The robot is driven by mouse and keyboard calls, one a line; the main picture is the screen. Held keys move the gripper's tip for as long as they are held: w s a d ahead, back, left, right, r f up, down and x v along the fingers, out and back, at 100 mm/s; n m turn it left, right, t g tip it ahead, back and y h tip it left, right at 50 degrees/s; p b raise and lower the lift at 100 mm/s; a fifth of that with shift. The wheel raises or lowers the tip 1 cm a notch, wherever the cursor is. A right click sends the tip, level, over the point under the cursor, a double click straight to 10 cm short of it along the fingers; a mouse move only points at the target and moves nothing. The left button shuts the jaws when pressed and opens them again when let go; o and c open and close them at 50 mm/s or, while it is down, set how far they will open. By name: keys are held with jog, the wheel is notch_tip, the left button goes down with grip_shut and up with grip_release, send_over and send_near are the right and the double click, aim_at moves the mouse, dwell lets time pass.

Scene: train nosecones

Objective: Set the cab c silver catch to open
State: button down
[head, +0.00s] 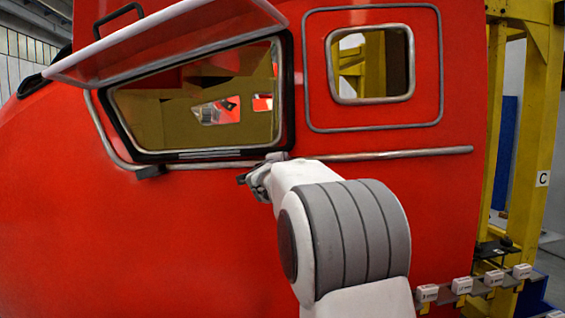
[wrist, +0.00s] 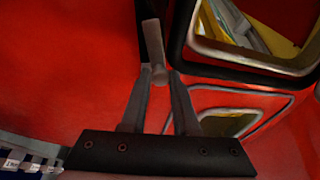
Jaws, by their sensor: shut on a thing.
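The red cab side (head: 200,230) fills most of the head view. My gripper (head: 250,182) is at the cab, just below the lower right corner of the large slanted window (head: 195,105). In the wrist view a grey metal catch (wrist: 154,42) shows as a short bar with a blunt end beside the dark window frame. My gripper (wrist: 160,74) has its two fingertips close together at the end of this bar and is shut on it. In the head view the catch is mostly hidden by my gripper and arm.
A hinged window flap (head: 170,42) stands raised above the large window. A smaller window (head: 370,64) and a silver rail (head: 400,154) are to the right. A yellow frame (head: 535,120) carries a "C" sign (head: 543,178). Small white labelled blocks (head: 461,285) line a low ledge.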

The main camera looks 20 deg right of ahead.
jog(key=shift+s+f+m, duration=0.1)
jog(key=shift+f+m, duration=0.25)
jog(key=shift+m, duration=0.45)
jog(key=shift+f, duration=0.1)
jog(key=c, duration=0.7)
grip_release()
jog(key=shift+s, duration=0.1)
jog(key=b+v, duration=0.3)
jog(key=v, duration=1.4)
jog(key=shift+a, duration=0.15)
